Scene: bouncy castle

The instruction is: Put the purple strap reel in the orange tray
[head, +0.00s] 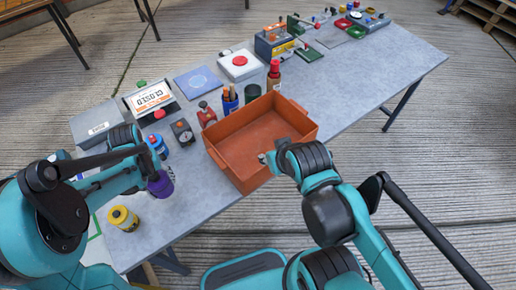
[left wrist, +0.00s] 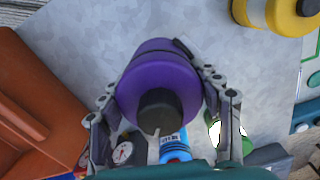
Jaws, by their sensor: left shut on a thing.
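The purple strap reel (head: 160,187) is at the left part of the table, below my left gripper (head: 152,170). In the left wrist view the purple reel (left wrist: 158,82) sits between the two fingers of my left gripper (left wrist: 163,105), which is shut on it. I cannot tell whether the reel touches the table. The orange tray (head: 237,165) stands to its right, with its inside visible and empty; its wall also shows at the left of the left wrist view (left wrist: 45,105). My right gripper (head: 266,158) is by the tray's right front rim; its fingers are mostly hidden.
A yellow reel (head: 122,218) stands at the table's front left. Behind the purple reel are a blue bottle (head: 158,146), a gauge (head: 182,131) and a closed sign (head: 151,98). A pen cup (head: 230,104) and red bottle (head: 274,77) stand behind the tray. The table's right front is clear.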

